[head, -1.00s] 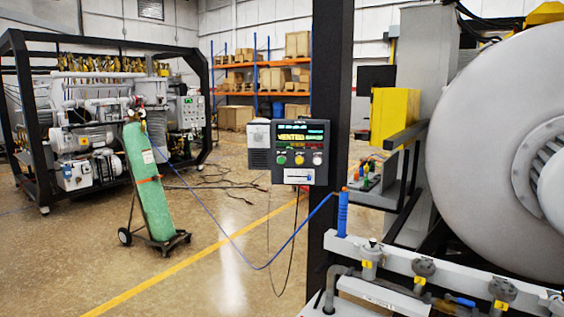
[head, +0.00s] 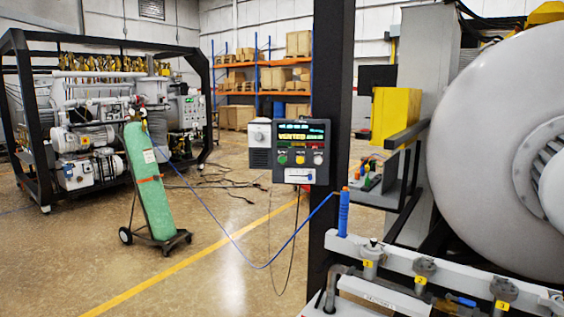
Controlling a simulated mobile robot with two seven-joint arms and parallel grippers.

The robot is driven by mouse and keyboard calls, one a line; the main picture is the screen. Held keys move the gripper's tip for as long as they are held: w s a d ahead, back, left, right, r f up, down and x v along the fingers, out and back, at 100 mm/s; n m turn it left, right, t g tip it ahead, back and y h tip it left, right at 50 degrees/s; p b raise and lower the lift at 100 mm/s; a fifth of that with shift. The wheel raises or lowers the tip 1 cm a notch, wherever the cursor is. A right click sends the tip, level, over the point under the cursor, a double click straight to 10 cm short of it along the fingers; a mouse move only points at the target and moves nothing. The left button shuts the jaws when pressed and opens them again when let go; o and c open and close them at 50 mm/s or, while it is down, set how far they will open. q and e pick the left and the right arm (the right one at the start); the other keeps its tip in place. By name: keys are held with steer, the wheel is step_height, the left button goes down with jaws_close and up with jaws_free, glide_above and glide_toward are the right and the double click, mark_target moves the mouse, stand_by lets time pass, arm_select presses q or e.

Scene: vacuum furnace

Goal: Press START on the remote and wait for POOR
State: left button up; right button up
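The remote (head: 301,150) is a dark grey control box fixed to the black post in the middle of the head view. Its display (head: 301,134) is lit with green and yellow text. The large yellow word appears to read VENTED. Neither of my grippers is in view.
A green gas cylinder (head: 150,185) stands on a cart at left, with a blue hose (head: 230,237) running to a blue fitting (head: 343,212). A manifold (head: 440,265) with numbered valves and the big furnace vessel (head: 480,140) fill the right. Open floor lies between cylinder and post.

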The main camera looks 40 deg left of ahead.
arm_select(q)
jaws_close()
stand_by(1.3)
